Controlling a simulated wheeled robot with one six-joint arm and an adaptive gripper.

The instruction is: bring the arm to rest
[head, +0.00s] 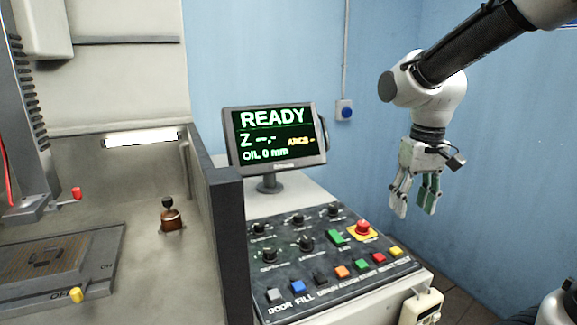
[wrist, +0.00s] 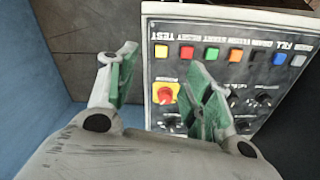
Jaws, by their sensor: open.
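My gripper (head: 415,196) hangs from my arm at the right of the head view, pointing down. It is to the right of the control panel and in the air, with the blue wall behind it. Its two fingers with green pads are spread and hold nothing. In the wrist view my gripper (wrist: 160,92) shows both fingers apart, with the panel and the floor beyond them.
The control panel (head: 330,279) carries knobs, coloured buttons and a red emergency stop (head: 363,227). A monitor (head: 275,138) above it reads READY. A machine tank (head: 227,215) with a brown-handled part (head: 170,216) stands at left. Free air surrounds the gripper.

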